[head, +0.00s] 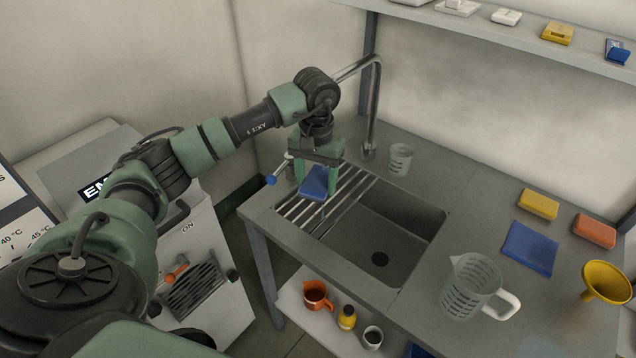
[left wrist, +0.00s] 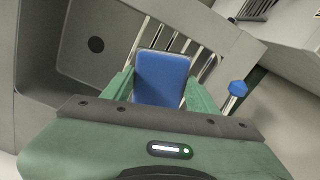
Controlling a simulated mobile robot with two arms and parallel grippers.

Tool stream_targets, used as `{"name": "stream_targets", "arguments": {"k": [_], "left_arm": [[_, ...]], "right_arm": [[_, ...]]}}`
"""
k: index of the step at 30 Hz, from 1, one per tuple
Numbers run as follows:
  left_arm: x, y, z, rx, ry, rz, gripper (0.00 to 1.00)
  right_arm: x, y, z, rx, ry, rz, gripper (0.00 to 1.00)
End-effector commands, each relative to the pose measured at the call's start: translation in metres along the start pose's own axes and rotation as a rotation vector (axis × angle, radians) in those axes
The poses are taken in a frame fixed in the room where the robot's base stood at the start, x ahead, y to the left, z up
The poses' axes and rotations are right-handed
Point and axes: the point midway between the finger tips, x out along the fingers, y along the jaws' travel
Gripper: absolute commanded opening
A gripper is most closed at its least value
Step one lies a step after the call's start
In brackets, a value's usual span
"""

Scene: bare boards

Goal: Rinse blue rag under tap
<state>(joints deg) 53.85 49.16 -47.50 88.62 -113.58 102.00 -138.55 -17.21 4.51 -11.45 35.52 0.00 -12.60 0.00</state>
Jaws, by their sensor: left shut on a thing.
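The tap (head: 375,105) is a bent metal pipe whose spout points down at the sink's back edge, right of the gripper. I cannot see water running. A blue-tipped handle (head: 271,180) shows just left of the gripper. My right gripper is out of view.
A second flat blue piece (head: 530,248) lies on the counter at right, near yellow (head: 538,204) and orange (head: 594,231) blocks. A measuring jug (head: 470,288), a yellow funnel (head: 606,282) and a clear cup (head: 400,159) stand there. A shelf (head: 490,38) runs above.

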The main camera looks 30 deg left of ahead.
Motion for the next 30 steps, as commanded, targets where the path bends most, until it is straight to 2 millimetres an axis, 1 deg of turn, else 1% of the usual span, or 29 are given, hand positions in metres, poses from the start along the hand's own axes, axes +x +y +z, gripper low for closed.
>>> {"name": "stream_targets", "arguments": {"k": [7,10,30], "left_arm": [[0.000,-0.002,0.001,0.001,0.001,0.001,0.26],[0.000,-0.001,0.004,0.001,0.001,0.000,0.26],[0.000,0.007,0.057,0.002,0.001,0.000,0.26]], "right_arm": [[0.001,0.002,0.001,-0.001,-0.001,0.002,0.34],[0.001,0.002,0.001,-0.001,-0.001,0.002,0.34],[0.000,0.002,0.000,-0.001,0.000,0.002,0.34]]}}
